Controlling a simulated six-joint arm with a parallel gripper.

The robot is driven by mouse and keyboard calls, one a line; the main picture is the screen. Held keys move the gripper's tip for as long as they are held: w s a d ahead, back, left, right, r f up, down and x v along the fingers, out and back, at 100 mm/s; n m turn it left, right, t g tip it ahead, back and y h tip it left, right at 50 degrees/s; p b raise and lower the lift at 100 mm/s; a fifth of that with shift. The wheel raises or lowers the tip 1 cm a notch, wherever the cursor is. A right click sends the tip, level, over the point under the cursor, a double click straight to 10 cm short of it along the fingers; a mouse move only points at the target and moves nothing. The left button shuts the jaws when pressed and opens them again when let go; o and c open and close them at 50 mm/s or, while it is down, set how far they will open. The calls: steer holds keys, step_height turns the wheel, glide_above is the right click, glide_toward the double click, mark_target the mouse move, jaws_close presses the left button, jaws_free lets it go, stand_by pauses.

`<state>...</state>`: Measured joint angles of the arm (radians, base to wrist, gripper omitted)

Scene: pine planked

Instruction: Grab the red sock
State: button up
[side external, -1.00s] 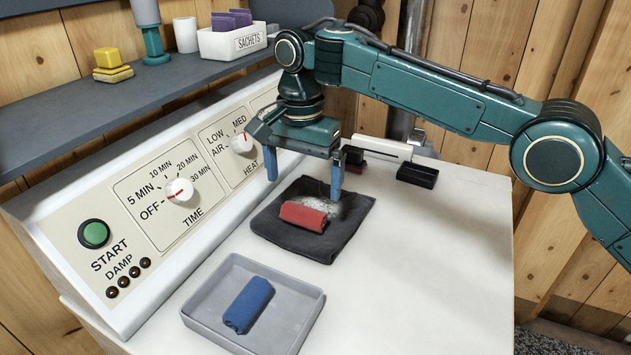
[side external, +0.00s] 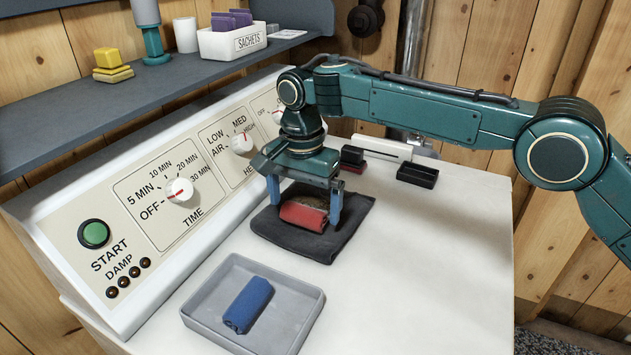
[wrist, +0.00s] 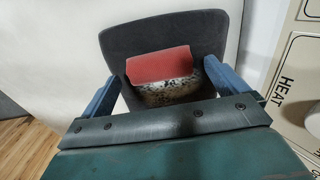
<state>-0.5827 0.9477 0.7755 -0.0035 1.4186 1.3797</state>
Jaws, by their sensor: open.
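The red sock (side external: 304,216) is a small rolled bundle lying on a dark grey cloth (side external: 272,231) on the white machine top. My gripper (side external: 305,213) is open, with its two blue fingers low on either side of the sock in the side view. In the wrist view the red sock (wrist: 159,65) lies between and a little beyond the fingertips of my gripper (wrist: 158,80), with a gap on each side. A speckled, pale and dark patch (wrist: 165,92) shows on the cloth beside the sock. I cannot tell whether the fingertips touch the cloth.
A grey tray (side external: 203,312) with a blue rolled sock (side external: 248,305) stands in front. The sloped control panel (side external: 150,225) with knobs is at the left. A small black open box (side external: 417,175) and a white bar-shaped item (side external: 382,148) are behind. The right side of the top is clear.

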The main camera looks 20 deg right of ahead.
steer(key=shift+f, duration=1)
steer(key=shift+c, duration=0.2)
steer(key=c, duration=1)
